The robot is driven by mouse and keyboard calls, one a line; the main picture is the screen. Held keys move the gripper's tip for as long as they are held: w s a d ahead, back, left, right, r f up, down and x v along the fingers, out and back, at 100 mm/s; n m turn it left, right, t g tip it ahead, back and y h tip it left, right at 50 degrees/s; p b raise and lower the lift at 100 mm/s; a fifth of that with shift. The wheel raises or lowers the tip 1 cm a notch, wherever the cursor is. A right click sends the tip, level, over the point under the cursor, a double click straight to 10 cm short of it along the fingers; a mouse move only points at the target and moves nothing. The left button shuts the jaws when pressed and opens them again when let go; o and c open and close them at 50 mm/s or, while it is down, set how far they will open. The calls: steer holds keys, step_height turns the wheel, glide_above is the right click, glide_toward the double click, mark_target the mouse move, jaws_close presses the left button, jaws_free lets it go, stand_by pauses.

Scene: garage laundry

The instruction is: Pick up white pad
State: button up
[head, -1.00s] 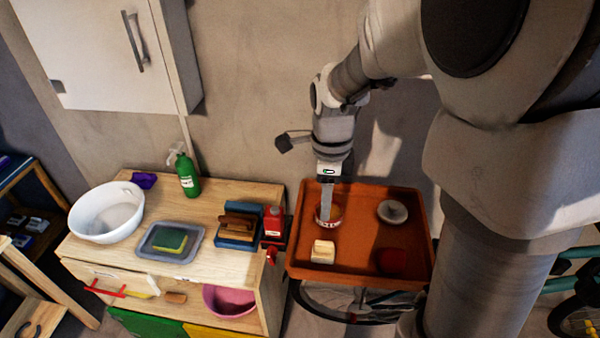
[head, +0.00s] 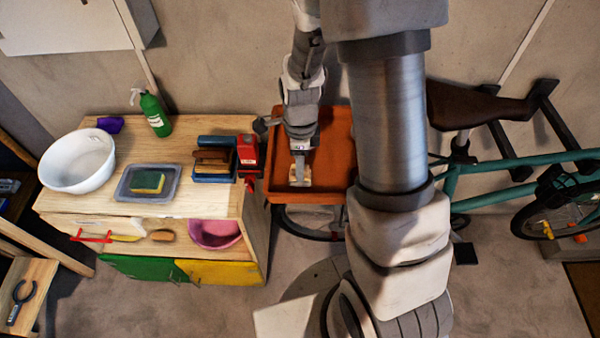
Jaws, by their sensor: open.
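My gripper (head: 299,172) points down over the front left part of the orange-brown tray (head: 322,121). It is open, seen edge-on, so the gap between its fingers is hard to make out. A small cream block (head: 293,181) lies on the tray right at the fingertips, partly covered by them; whether they touch it I cannot tell. No round white pad shows now. A pale round disc seen on the tray's right side earlier is now hidden behind my arm and column, as is a dark red piece.
A teal bicycle (head: 520,160) stands at right.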

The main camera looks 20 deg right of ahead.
steer(key=shift+f, duration=0.55)
jaws_close()
steer(key=shift+r, duration=0.1)
steer(key=shift+r, duration=0.8)
step_height(320, 180, up, 2)
steer(key=shift+w+r, duration=0.1)
steer(key=shift+r, duration=0.15)
steer(key=s+d+r, duration=0.2)
steer(key=d+r, duration=0.1)
steer(key=d, duration=0.2)
steer(key=s+d+r+b, duration=0.1)
steer(key=d+r, duration=0.2)
steer(key=d, duration=0.3)
steer(key=shift+s+r, duration=0.4)
steer(key=shift+d, duration=0.1)
